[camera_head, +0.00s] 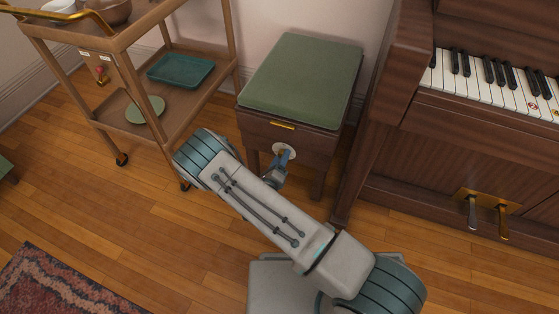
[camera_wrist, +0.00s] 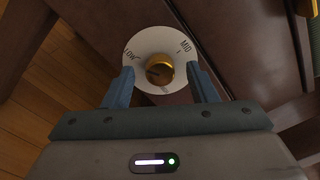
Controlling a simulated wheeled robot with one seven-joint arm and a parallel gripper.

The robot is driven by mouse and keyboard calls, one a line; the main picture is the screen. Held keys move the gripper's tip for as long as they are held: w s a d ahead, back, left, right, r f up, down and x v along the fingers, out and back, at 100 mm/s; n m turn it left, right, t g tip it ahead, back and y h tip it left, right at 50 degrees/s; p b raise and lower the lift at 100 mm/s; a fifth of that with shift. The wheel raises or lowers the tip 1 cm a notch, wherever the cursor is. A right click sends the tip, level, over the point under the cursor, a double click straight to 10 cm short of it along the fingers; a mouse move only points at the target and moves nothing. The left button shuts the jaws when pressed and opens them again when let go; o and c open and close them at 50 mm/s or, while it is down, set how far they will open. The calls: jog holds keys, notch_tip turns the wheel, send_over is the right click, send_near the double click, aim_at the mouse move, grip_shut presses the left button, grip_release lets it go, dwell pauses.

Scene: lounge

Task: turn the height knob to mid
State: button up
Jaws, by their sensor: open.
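The height knob (camera_wrist: 159,70) is a round brass knob at the middle of a white dial plate (camera_wrist: 148,43) in the wrist view. The dial reads LOW at the upper left and MID at the upper right. The dial is on the dark wooden side of the piano bench (camera_head: 305,145), which has a green cushion. In the head view the white plate (camera_head: 284,149) shows just behind my gripper. My gripper (camera_wrist: 162,80) is open, its two blue fingers on either side of the knob, with gaps visible. Whether a finger touches it and where the knob points is unclear.
An upright piano (camera_head: 400,100) with pedals (camera_head: 487,213) stands at the right. A wooden trolley (camera_head: 115,100) with a teal tray (camera_head: 181,70) and green plate (camera_head: 145,109) stands at the left. A patterned rug (camera_head: 60,285) lies lower left. Wood floor between is clear.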

jog(key=c, duration=1)
jog(key=shift+o, duration=0.2)
jog(key=m+p, duration=0.2)
jog(key=m, duration=0.2)
jog(key=shift+m, duration=0.3)
jog(key=m+p, duration=0.6)
jog(key=m, duration=1.3)
jog(key=shift+a+f+p, duration=0.1)
jog(key=shift+a+p, duration=0.05)
jog(key=shift+p, duration=0.15)
